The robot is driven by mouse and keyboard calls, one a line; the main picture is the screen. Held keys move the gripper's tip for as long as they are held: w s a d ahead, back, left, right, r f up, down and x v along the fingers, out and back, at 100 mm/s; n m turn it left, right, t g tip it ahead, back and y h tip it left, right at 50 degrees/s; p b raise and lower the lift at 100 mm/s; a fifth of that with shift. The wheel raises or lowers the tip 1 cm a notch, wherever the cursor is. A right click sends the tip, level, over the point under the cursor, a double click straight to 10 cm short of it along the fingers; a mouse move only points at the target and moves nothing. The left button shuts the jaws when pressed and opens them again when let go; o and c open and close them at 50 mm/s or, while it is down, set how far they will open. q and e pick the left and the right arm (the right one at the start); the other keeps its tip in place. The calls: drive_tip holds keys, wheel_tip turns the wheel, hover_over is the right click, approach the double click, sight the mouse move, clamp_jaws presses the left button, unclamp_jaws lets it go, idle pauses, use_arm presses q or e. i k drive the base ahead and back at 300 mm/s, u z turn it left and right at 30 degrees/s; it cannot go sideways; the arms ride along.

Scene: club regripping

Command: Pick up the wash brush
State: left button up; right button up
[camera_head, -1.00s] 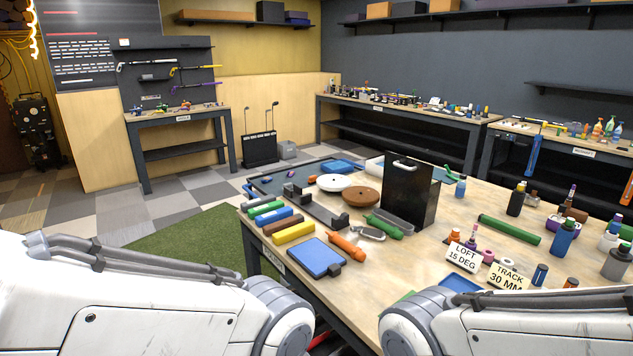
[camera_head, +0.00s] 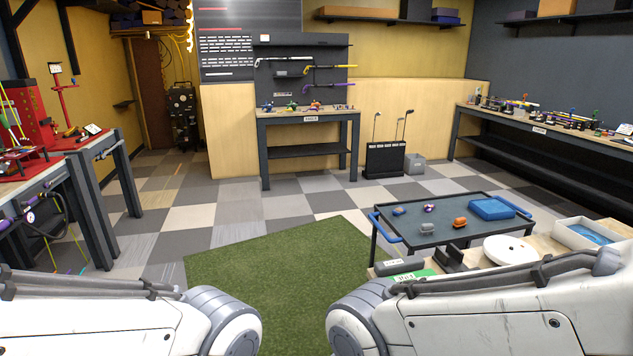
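I cannot pick out the wash brush in the head view. Several small items lie on a dark blue-topped cart (camera_head: 440,235) at the right: an orange piece (camera_head: 460,222), a purple and white piece (camera_head: 430,208) and grey pieces (camera_head: 428,228). They are too small to tell whether one is a brush. My two white arms enter at the lower left and lower right, but both grippers are outside the view.
A green mat (camera_head: 270,265) covers the floor ahead. A wall bench (camera_head: 308,118) stands at the back, a red-topped bench (camera_head: 60,160) at the left, and a long bench (camera_head: 540,132) at the right. A black club rack (camera_head: 385,160) stands by the wall. Checkered floor is free between them.

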sight(460, 223)
drive_tip(key=u, duration=0.35)
drive_tip(key=i, duration=2)
drive_tip(key=z, duration=0.4)
drive_tip(key=i, duration=1.9)
drive_tip(key=z, duration=1.2)
drive_tip(key=i, duration=0.7)
drive_tip(key=z, duration=0.35)
